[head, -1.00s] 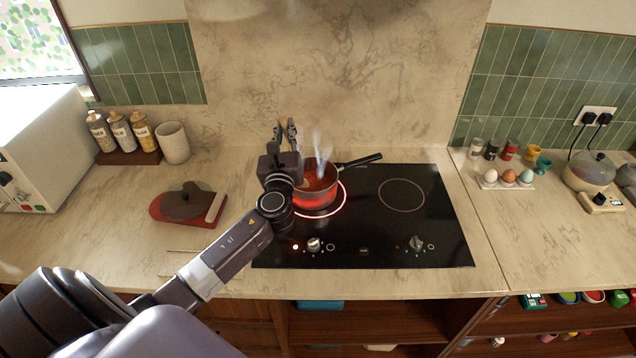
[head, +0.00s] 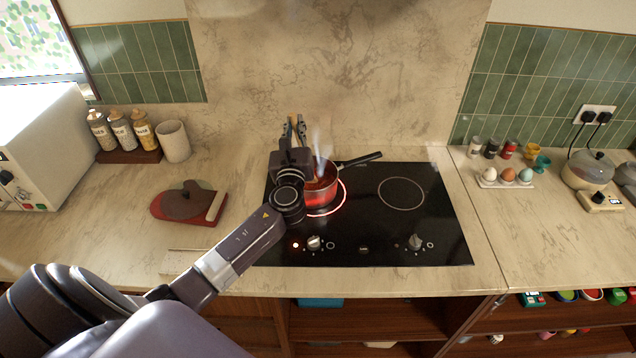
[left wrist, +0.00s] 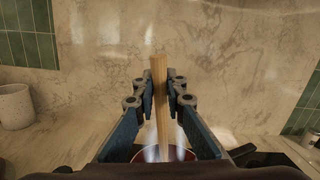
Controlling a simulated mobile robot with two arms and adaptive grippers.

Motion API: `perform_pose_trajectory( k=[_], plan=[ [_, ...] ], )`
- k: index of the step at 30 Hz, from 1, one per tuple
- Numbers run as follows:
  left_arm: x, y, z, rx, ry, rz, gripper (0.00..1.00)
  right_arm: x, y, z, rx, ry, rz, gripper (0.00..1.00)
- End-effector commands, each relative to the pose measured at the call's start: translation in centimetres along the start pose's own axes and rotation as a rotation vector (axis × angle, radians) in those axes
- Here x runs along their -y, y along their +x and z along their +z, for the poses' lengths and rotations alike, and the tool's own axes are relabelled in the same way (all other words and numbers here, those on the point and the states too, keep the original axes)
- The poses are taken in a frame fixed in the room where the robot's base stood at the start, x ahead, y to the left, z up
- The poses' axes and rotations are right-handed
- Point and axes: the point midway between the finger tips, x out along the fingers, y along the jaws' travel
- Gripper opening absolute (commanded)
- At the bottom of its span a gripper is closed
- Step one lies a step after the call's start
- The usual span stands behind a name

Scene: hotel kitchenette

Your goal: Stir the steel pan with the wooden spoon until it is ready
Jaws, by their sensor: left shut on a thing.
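The steel pan (head: 322,190) sits on the glowing red left ring of the black hob, with red contents and steam rising. Its dark handle points right. My left gripper (head: 293,128) is above the pan's left side and partly covers it. In the left wrist view the gripper (left wrist: 159,92) is shut on the wooden spoon (left wrist: 158,95), whose pale handle stands nearly upright between the fingers and runs down towards the pan (left wrist: 175,154). The spoon's lower end is hidden. My right gripper is not in view.
The hob's right ring (head: 401,194) is empty. Spice jars (head: 121,130) and a cup (head: 174,141) stand back left. Eggs (head: 508,176) and a kettle-like pot (head: 588,171) are right.

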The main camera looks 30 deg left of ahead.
Motion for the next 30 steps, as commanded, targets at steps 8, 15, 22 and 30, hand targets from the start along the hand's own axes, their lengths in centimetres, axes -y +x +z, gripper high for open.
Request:
perform_pose_trajectory(
  k=[8, 15, 22, 30],
  plan=[
    [0.0, -0.8, 0.2, 0.002, 0.0, 0.001, 0.0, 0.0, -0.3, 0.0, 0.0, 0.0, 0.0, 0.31],
    [0.0, -0.7, 0.2, 0.002, 0.0, 0.001, 0.0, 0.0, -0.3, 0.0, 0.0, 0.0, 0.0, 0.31],
    [0.1, -0.7, 2.4, 0.003, 0.0, 0.0, 0.0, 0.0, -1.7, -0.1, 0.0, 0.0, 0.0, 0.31],
    [0.0, -0.7, 4.9, 0.005, -0.002, 0.001, 0.0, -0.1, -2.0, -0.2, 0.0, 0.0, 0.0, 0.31]
  ],
)
